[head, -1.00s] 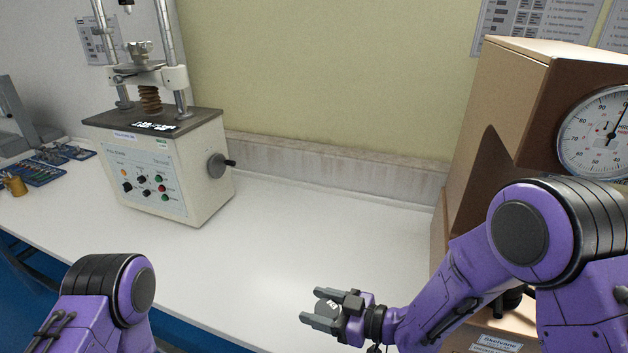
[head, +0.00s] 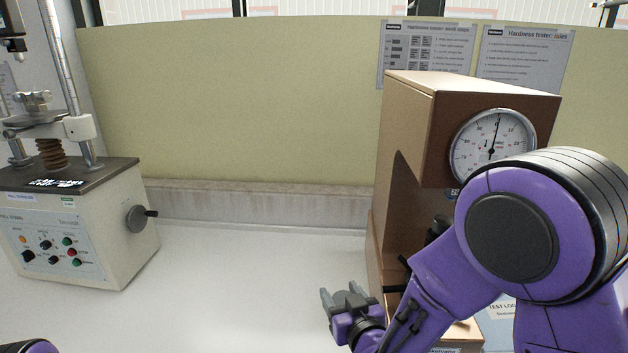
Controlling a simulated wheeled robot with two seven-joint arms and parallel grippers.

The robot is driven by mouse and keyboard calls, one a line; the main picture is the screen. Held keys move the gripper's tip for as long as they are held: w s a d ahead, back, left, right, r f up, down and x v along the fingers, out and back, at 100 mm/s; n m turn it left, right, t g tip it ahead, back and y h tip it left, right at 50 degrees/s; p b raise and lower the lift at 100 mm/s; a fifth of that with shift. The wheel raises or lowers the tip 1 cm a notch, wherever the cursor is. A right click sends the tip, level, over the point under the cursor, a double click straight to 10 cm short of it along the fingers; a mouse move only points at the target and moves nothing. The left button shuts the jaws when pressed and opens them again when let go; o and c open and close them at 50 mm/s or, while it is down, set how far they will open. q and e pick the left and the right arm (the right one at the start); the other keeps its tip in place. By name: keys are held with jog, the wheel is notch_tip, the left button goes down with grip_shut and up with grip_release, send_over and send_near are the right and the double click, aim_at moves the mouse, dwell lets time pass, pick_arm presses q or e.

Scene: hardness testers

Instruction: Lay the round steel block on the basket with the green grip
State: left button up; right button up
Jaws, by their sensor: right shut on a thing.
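My right gripper (head: 342,295) is at the lower middle of the head view, above the white bench and left of the brown hardness tester. It is shut on the round steel block, which is mostly hidden between the grey fingers and hard to make out. The basket with the green grip is not in view. My left gripper is out of view; only a bit of that arm shows at the bottom left corner.
The brown hardness tester (head: 412,112) with a dial stands at the right, partly behind my right arm. A cream testing machine (head: 95,235) with a side knob stands at the left. The white bench (head: 225,290) between them is clear up to the back ledge.

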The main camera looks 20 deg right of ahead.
jog(key=shift+w+a+r+p, duration=0.1)
jog(key=shift+a+r+p, duration=0.15)
jog(key=shift+r+p, duration=0.6)
jog(key=shift+a+r+p, duration=0.2)
jog(key=shift+r+p, duration=0.35)
jog(key=shift+p, duration=0.45)
jog(key=w+d+r+m+g+h+p, duration=0.1)
jog(key=w+r+m+g+h+p, duration=0.15)
jog(key=r+m+h+p, duration=0.4)
jog(key=w+d+r+m+g+h+p, duration=0.1)
jog(key=w+d+r+h+p, duration=0.15)
jog(key=r, duration=0.75)
jog(key=s+m+g+h+p, duration=0.1)
jog(key=s+m+g+h, duration=0.5)
jog(key=s+m+g, duration=0.3)
jog(key=m+g, duration=0.1)
jog(key=g, duration=0.2)
jog(key=shift+d+r+h+p, duration=0.15)
jog(key=shift+r+h+p, duration=0.1)
jog(key=shift+h+p, duration=0.1)
jog(key=shift+s, duration=0.1)
